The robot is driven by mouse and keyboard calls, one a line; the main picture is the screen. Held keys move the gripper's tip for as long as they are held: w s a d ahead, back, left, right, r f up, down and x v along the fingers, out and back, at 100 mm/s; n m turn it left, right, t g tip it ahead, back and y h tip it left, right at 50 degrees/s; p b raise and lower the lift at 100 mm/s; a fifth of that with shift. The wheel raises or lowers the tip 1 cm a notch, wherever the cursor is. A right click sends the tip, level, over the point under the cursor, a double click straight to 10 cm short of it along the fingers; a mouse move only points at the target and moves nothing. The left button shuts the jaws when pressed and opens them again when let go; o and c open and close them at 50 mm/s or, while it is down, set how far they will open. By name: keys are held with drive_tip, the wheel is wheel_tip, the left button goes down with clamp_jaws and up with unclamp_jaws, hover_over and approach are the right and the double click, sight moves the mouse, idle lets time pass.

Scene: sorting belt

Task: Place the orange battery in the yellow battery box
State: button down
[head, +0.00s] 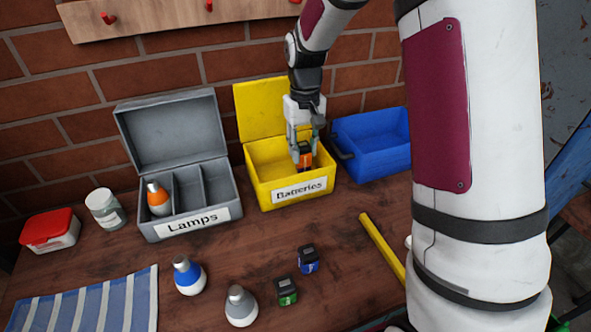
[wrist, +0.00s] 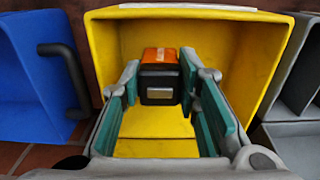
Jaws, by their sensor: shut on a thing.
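The orange battery (head: 305,160), orange with a black part, is inside the opening of the yellow battery box (head: 261,190), labelled "Batteries", with its lid standing open behind. My gripper (head: 303,148) reaches down into the box from above and is shut on the battery. In the wrist view the orange battery (wrist: 160,60) sits between the green finger pads of my gripper (wrist: 158,88), with the yellow box (wrist: 268,50) around it. Whether the battery touches the box floor cannot be told.
A grey lamp box (head: 152,232) with an orange-and-white bulb stands left; a blue bin (head: 375,160) stands right. Blue (head: 308,260) and green (head: 286,291) batteries and two bulbs lie in front. A yellow bar (head: 382,248) lies right, a striped cloth (head: 95,305) left.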

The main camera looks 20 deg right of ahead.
drive_tip(key=shift+f, duration=3.45)
drive_tip(key=shift+f+b, duration=0.1)
drive_tip(key=shift+b, duration=0.2)
drive_tip(key=c, duration=1.2)
unclamp_jaws()
drive_tip(key=shift+f, duration=0.1)
